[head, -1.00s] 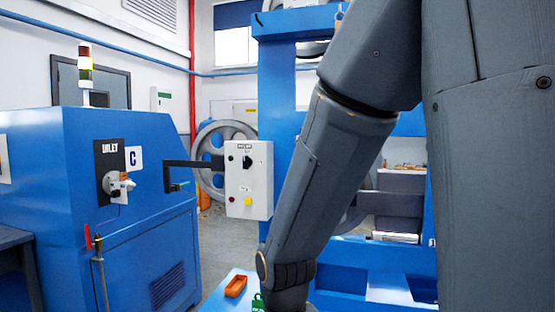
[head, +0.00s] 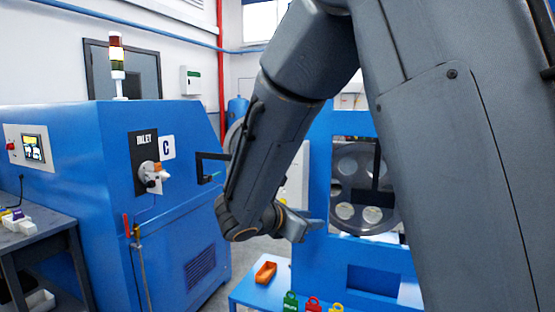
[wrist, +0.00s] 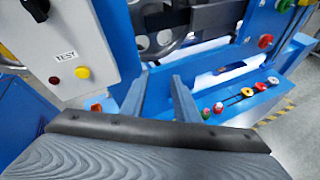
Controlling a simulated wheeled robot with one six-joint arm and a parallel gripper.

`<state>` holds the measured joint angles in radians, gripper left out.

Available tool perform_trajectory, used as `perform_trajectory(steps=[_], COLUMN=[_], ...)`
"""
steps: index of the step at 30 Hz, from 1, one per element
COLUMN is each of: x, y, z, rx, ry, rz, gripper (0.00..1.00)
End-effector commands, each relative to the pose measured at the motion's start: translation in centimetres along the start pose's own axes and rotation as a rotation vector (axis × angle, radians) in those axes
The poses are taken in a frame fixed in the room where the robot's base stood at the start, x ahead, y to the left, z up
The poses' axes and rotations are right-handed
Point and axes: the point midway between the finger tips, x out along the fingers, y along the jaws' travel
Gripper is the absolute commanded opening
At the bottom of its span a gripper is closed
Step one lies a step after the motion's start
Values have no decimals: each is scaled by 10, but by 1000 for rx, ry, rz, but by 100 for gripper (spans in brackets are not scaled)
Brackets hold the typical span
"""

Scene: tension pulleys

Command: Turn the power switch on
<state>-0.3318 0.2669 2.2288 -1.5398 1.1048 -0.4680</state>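The grey control box (head: 297,178) is mostly hidden behind my arm in the head view. In the wrist view the box (wrist: 75,30) fills the upper left. A black rotary switch (wrist: 36,9) is cut by the picture's top edge, so its setting cannot be read. Below it are a TEST label, a dark red button (wrist: 54,81) and a yellow button (wrist: 82,72). My gripper (wrist: 162,82) has two grey fingers set apart with nothing between them. It is to the right of the box and below the switch in that view, not touching the switch.
A blue machine (head: 165,215) stands left, with a work table (head: 40,238) beside it. A blue frame with a large wheel (head: 345,165) is behind my arm. An orange tray (head: 265,272) and coloured padlocks (head: 290,301) are on a low blue bench below.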

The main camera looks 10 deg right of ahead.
Motion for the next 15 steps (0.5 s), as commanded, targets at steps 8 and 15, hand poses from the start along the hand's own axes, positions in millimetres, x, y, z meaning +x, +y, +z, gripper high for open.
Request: perform_trajectory(steps=[8,15], x=[-62,-65], y=[121,146], z=[54,65], rx=[-264,-302], ry=[-288,-343], rz=[327,381], gripper=[28,28])
